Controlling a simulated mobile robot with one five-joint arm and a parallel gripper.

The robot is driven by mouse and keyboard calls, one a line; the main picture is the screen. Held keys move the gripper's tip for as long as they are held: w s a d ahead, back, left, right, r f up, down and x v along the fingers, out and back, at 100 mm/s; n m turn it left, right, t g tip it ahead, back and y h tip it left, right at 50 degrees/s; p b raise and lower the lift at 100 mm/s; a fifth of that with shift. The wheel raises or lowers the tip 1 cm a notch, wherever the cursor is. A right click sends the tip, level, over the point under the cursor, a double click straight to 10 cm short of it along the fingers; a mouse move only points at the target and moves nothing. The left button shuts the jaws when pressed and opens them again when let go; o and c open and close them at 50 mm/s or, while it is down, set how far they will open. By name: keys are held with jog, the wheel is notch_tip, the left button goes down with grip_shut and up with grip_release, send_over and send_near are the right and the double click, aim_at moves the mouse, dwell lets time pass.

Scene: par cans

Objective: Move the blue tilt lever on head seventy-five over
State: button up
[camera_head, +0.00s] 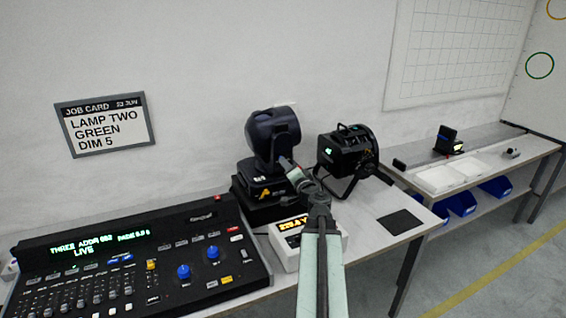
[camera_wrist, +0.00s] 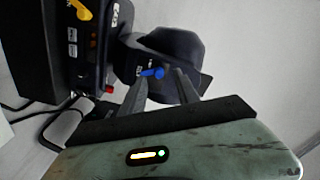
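The dark moving head (camera_head: 272,138) stands on its black base (camera_head: 268,190) on the bench. The wrist view shows the head's rounded body (camera_wrist: 185,52) with the blue tilt lever (camera_wrist: 152,73) on its near face. My gripper (camera_wrist: 162,76) is open, its two fingers pointing at that face with a gap between them. The lever shows in the gap, close to the left fingertip; I cannot tell whether they touch. In the head view my gripper (camera_head: 292,170) is at the head's lower right side, and the lever is not visible there. I cannot read the head's number.
A yellow lever (camera_wrist: 80,10) is on the base's panel. A black par can (camera_head: 348,150) stands to the right. A white box with an amber display (camera_head: 292,226) sits under my arm. A lighting console (camera_head: 130,258) fills the left. A dark pad (camera_head: 400,222) lies on the bench.

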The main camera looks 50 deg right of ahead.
jog(key=x, duration=0.4)
jog(key=shift+w+d, duration=0.15)
jog(key=shift+w, duration=0.25)
